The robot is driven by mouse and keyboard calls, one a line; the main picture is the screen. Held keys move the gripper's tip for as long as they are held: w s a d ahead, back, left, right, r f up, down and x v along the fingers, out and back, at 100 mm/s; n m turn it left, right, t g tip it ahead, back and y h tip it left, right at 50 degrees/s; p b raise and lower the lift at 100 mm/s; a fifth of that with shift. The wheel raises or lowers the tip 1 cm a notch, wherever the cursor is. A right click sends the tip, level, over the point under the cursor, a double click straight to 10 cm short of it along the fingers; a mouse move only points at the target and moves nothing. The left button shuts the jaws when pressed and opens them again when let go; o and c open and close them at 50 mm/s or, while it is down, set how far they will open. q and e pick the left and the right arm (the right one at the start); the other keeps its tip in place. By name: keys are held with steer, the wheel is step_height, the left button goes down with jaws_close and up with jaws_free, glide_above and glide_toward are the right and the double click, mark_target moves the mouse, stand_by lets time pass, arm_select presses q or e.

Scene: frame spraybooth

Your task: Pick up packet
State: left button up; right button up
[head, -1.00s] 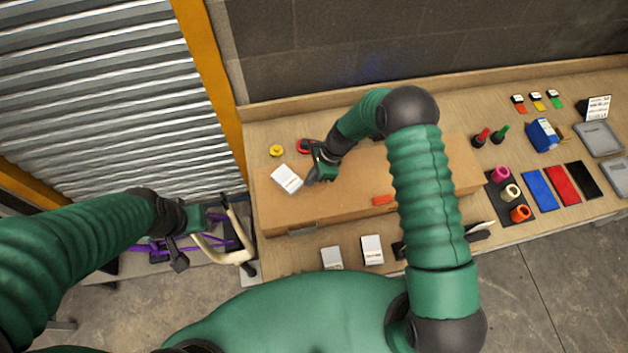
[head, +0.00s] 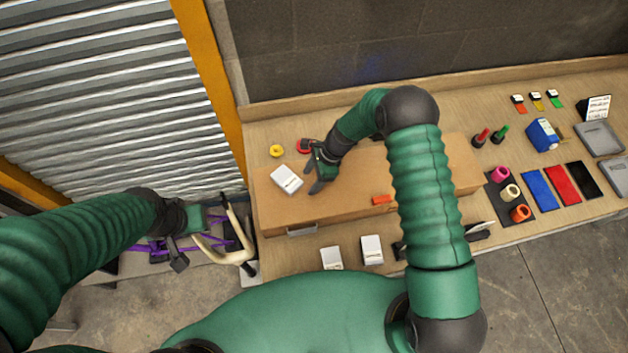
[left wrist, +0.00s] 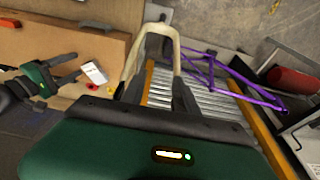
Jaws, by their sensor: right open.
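A white packet (head: 286,179) lies on top of a brown cardboard box (head: 345,205) near its left end. It also shows in the left wrist view (left wrist: 94,73). My right gripper (head: 309,179) is open and empty just right of the packet, with its fingers pointing toward it. In the left wrist view my right gripper (left wrist: 66,73) appears left of the packet, apart from it. My left gripper (head: 187,245) is off the bench at the left, its fingers apart beside a cream fork (head: 226,252). The fork shows beyond those fingers (left wrist: 154,92) in the left wrist view.
A yellow tape roll (head: 276,151) and a red item (head: 304,146) sit behind the packet. Two more white packets (head: 372,250) (head: 331,258) lie in front of the box. An orange item (head: 381,199) is on the box. A purple bike frame (left wrist: 225,80) stands left of the bench.

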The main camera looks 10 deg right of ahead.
steer(key=o, duration=0.8)
steer(key=shift+d+r, duration=0.1)
